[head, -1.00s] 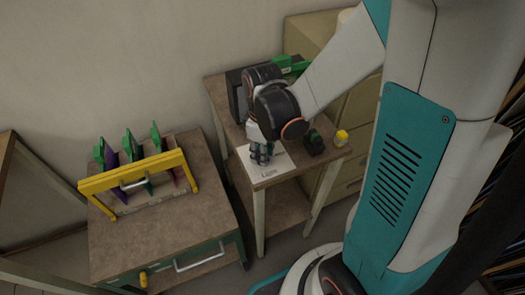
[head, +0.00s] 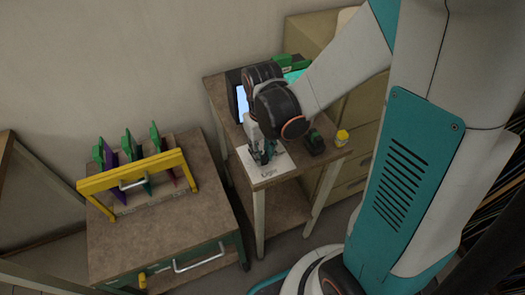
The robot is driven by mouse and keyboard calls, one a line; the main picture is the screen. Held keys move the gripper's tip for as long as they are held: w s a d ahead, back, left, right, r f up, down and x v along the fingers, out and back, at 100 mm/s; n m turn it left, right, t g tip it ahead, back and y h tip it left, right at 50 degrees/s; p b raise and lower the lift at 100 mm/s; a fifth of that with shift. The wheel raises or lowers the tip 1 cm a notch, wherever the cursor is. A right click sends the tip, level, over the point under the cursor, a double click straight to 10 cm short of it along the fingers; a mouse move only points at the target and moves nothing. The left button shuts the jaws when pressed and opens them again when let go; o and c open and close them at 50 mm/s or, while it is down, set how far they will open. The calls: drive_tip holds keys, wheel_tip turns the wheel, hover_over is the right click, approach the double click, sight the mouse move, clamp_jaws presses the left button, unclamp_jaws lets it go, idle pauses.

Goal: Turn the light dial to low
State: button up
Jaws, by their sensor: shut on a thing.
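A white plate with the printed word "Light" (head: 281,168) lies on the small table near its front left corner. My gripper (head: 264,157) points down over this plate, and its fingers are shut on the light dial. The dial itself is hidden by the fingers and wrist, so its setting cannot be read. A dark box with a screen (head: 240,105) stands behind my wrist, and the visible part of the screen glows pale blue.
A small dark green object (head: 314,143) and a yellow-topped jar (head: 341,138) stand right of my gripper on the small table (head: 219,98). A yellow-framed rack (head: 107,182) with coloured panels stands on the left cabinet (head: 165,238). A beige drawer cabinet (head: 354,150) stands behind.

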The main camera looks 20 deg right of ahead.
sight(263, 155)
drive_tip(key=shift+m, duration=0.4)
drive_tip(key=o, duration=1.1)
drive_tip(key=shift+r, duration=0.15)
wheel_tip(263, 155, up, 12)
drive_tip(key=shift+s+f, duration=0.1)
drive_tip(key=shift+f, duration=0.05)
